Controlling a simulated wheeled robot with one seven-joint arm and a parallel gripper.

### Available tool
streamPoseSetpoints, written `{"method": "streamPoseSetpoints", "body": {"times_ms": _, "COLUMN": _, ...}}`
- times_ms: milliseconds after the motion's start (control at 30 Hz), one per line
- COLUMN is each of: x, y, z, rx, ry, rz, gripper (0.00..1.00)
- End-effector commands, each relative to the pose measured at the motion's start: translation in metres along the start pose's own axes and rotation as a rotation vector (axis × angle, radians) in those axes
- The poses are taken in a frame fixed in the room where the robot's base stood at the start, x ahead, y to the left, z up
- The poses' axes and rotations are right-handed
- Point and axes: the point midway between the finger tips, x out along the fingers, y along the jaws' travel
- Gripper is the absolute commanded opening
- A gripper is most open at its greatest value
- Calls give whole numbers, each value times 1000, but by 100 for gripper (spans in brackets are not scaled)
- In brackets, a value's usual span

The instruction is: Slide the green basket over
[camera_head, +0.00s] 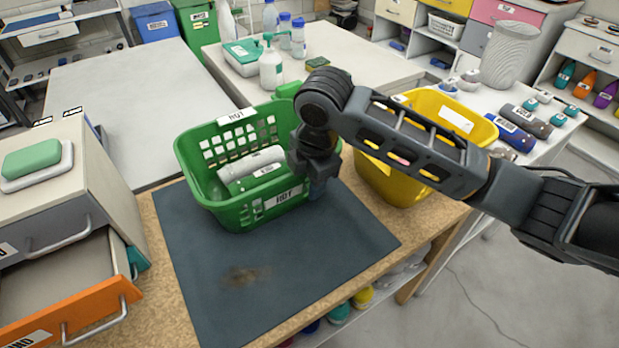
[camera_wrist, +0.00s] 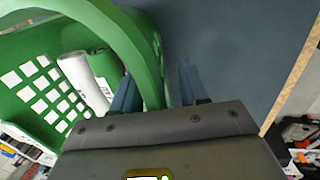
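The green basket (camera_head: 245,212) stands upright on the dark mat (camera_head: 270,265), with a white bottle and a green item inside. My gripper (camera_head: 318,188) is at the basket's right end, pointing down, and hides part of that end. In the wrist view, the two blue fingertips (camera_wrist: 158,88) sit on either side of the basket's green rim (camera_wrist: 135,40). A small gap shows between the right finger and the rim, so the fingers look open around it. I cannot tell whether the left finger touches the rim.
A yellow basket (camera_head: 400,190) stands close on the right, behind my arm. A drawer unit (camera_head: 60,215) with an open orange-fronted drawer (camera_head: 85,318) is at the left. The mat's front part is clear apart from a brown stain. A white table (camera_head: 140,100) lies behind.

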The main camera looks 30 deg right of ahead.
Motion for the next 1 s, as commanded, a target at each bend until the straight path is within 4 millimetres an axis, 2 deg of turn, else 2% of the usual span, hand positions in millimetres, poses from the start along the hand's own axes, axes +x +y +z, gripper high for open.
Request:
{"method": "streamPoseSetpoints", "body": {"times_ms": 267, "x": -2, "y": 0, "z": 0, "rx": -1, "ry": 1, "rz": 0, "gripper": 44}}
{"method": "streamPoseSetpoints", "body": {"times_ms": 367, "x": -12, "y": 0, "z": 0, "rx": -1, "ry": 1, "rz": 2, "gripper": 44}}
{"method": "streamPoseSetpoints", "body": {"times_ms": 700, "x": -64, "y": 0, "z": 0, "rx": -1, "ry": 1, "rz": 2, "gripper": 44}}
{"method": "streamPoseSetpoints", "body": {"times_ms": 833, "x": -74, "y": 0, "z": 0, "rx": -2, "ry": 0, "rz": 1, "gripper": 44}}
{"method": "streamPoseSetpoints", "body": {"times_ms": 1000, "x": -78, "y": 0, "z": 0, "rx": -1, "ry": 0, "rz": -1, "gripper": 44}}
